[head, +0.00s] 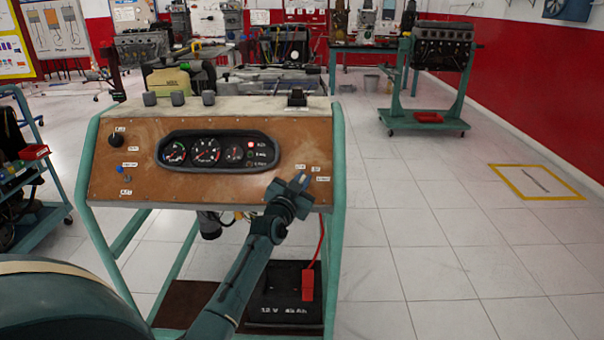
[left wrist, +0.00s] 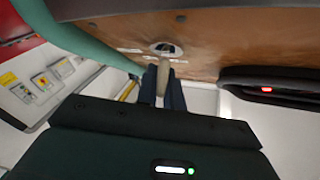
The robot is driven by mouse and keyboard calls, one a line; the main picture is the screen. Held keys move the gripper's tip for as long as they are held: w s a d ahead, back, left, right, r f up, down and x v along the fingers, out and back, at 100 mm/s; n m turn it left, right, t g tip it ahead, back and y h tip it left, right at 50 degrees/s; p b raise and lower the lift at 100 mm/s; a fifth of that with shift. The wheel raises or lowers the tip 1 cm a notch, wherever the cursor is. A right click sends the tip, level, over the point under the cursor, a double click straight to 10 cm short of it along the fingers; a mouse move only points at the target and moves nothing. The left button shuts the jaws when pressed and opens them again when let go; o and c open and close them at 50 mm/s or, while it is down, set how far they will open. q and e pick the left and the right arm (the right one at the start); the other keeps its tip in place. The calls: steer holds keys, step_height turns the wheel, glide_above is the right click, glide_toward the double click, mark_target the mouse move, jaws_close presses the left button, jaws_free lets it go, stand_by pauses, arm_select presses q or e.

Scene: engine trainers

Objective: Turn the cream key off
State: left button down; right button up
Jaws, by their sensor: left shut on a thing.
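The cream key (left wrist: 163,74) shows in the left wrist view, sticking out of a round lock (left wrist: 166,48) in the wooden panel. My left gripper (left wrist: 163,98) is shut on the key, one dark finger on each side of it. In the head view my left gripper (head: 299,184) is at the lower right of the brown panel (head: 220,190); it hides the key and the lock there. I cannot read the key's exact turn position. My right gripper is not in view.
The panel carries a gauge cluster (head: 205,152) with a red light lit, also seen in the left wrist view (left wrist: 267,89). A black knob (head: 117,139) is at its left. A black battery (head: 285,300) with a red clamp (head: 307,285) sits below.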

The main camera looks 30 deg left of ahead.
arm_select(q)
steer(key=n+y+p, duration=0.2)
steer(key=n+y, duration=0.1)
steer(key=shift+d+r+n, duration=0.1)
steer(key=shift+n, duration=0.2)
steer(key=n+g+y, duration=0.1)
steer(key=n+y, duration=0.1)
steer(key=shift+n+p, duration=0.35)
steer(key=shift+n, duration=0.05)
steer(key=shift+n+g+y, duration=0.3)
steer(key=shift+n+y, duration=0.4)
steer(key=shift+n, duration=0.1)
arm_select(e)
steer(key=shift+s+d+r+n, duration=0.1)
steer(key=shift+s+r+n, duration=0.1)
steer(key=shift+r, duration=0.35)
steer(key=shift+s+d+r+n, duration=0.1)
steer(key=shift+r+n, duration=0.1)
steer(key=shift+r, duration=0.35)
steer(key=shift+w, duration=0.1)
arm_select(q)
steer(key=c, duration=1.5)
jaws_free()
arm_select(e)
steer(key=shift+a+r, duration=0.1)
arm_select(q)
steer(key=shift+s+f, duration=0.15)
steer(key=shift+f, duration=0.05)
